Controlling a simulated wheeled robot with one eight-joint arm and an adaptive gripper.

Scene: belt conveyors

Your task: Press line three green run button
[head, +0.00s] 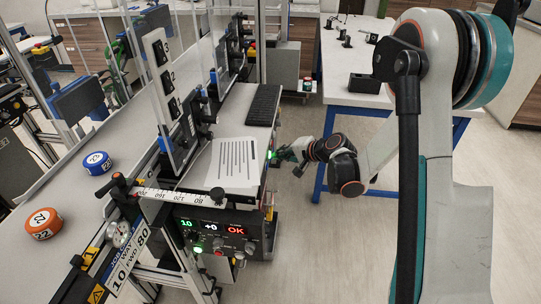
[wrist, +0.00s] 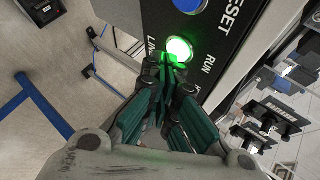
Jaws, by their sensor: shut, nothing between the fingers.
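A lit green button (wrist: 179,50) sits on a dark panel (wrist: 222,47) in the wrist view, beside the words RUN and LINE. The line's number cannot be read. In the head view the green glow (head: 271,154) shows on the side of the conveyor. My gripper (wrist: 173,72) is shut and empty, its green-sided fingers together with the tips right at the button's lower edge. I cannot tell whether they touch it. In the head view my gripper (head: 284,155) reaches the conveyor side from the right.
A blue button (wrist: 188,4) marked RESET is close beyond the green one. A control box (head: 217,229) with displays and another green light is on the near conveyor end. A white table (head: 354,86) with blue legs stands behind my arm. Floor at right is clear.

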